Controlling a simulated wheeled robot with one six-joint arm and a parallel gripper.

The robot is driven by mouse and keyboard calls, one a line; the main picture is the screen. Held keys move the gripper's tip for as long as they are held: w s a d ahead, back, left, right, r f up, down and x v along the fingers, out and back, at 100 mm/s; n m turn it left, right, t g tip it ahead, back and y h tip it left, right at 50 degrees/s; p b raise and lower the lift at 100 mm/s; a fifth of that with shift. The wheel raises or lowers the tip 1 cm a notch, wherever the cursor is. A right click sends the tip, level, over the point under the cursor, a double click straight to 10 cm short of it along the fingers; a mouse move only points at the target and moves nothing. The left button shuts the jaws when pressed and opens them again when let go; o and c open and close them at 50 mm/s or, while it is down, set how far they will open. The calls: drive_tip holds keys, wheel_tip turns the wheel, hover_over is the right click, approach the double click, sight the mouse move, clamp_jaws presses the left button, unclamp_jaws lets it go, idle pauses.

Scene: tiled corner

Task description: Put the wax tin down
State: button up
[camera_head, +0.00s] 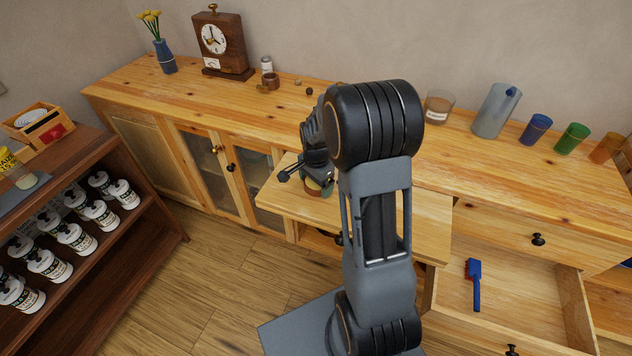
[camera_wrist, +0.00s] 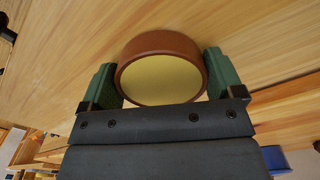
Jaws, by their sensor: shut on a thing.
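The wax tin (camera_wrist: 162,84) is round, with a brown rim and a dull yellow face, in the wrist view. My gripper (camera_wrist: 160,70) is shut on it, with one green finger pad on each side. In the head view my gripper (camera_head: 318,182) is beside my arm, over the pulled-out wooden board (camera_head: 425,222) of the sideboard. Only a little of the tin shows there, at the fingers. Wood fills the background behind the tin in the wrist view. I cannot tell whether the tin touches the board.
An open drawer (camera_head: 560,300) at lower right holds a blue and red brush (camera_head: 474,285). The sideboard top (camera_head: 130,85) carries a clock (camera_head: 222,45), a flower vase (camera_head: 166,57), a jug (camera_head: 495,112) and coloured glasses. A dark shelf (camera_head: 140,215) with several bottles stands at left.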

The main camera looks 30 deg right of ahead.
drive_tip(key=o, duration=0.8)
drive_tip(key=shift+f, duration=0.1)
wheel_tip(320, 180, up, 12)
drive_tip(key=shift+s+a+r+n+t+p, duration=0.15)
drive_tip(key=shift+s+a+r+n+t, duration=0.4)
drive_tip(key=shift+s+a+n, duration=1.5)
drive_tip(key=shift+s+a+r+n+t+p, duration=0.15)
drive_tip(key=shift+s+a+r+n+t, duration=0.65)
drive_tip(key=shift+s+n, duration=2.25)
drive_tip(key=shift+s+a+r+n+t+p, duration=0.15)
drive_tip(key=shift+s+a+n+t, duration=0.2)
drive_tip(key=shift+s+a+n, duration=1.75)
drive_tip(key=shift+s+d, duration=0.4)
drive_tip(key=shift+s, duration=0.2)
